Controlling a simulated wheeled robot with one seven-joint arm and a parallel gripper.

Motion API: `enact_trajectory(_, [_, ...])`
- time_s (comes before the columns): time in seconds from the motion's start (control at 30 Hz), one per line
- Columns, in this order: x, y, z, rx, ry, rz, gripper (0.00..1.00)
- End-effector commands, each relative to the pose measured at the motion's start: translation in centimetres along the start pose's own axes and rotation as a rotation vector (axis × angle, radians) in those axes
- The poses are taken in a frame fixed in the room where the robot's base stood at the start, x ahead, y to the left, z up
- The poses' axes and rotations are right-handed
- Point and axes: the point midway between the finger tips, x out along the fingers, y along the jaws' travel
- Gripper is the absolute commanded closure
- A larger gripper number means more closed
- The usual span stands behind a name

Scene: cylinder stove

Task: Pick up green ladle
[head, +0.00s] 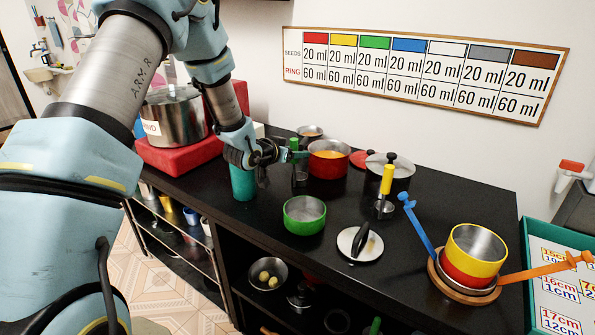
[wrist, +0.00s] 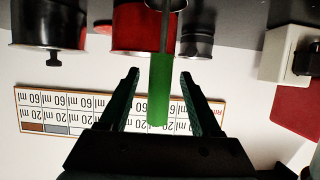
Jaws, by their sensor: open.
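The green ladle stands upright, its green handle (head: 294,144) on top and a thin metal stem below, left of the red pot on the black counter. In the wrist view, which is upside down, the green handle (wrist: 159,92) lies between the two dark fingers of my gripper (wrist: 159,76). Gaps show on both sides of the handle, so the gripper is open around it and not clamped. In the head view my gripper (head: 284,153) reaches the handle from the left.
A teal cup (head: 243,183) stands just below my wrist. A red pot (head: 328,160) is close on the right, and a green pot (head: 304,215) is in front. A lid (head: 360,243) and stacked yellow and red pots (head: 476,250) lie further right.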

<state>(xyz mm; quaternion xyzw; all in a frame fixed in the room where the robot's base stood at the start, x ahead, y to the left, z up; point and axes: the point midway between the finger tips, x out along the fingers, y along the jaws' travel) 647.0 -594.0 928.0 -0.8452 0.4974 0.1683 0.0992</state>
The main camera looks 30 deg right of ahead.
Motion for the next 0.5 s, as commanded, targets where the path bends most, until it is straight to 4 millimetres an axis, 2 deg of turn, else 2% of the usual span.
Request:
enact_trajectory(0.1, [-0.01, 0.00, 0.02, 0.000, 0.000, 0.000, 0.35])
enact_trajectory(0.5, [-0.04, 0.02, 0.00, 0.000, 0.000, 0.000, 0.80])
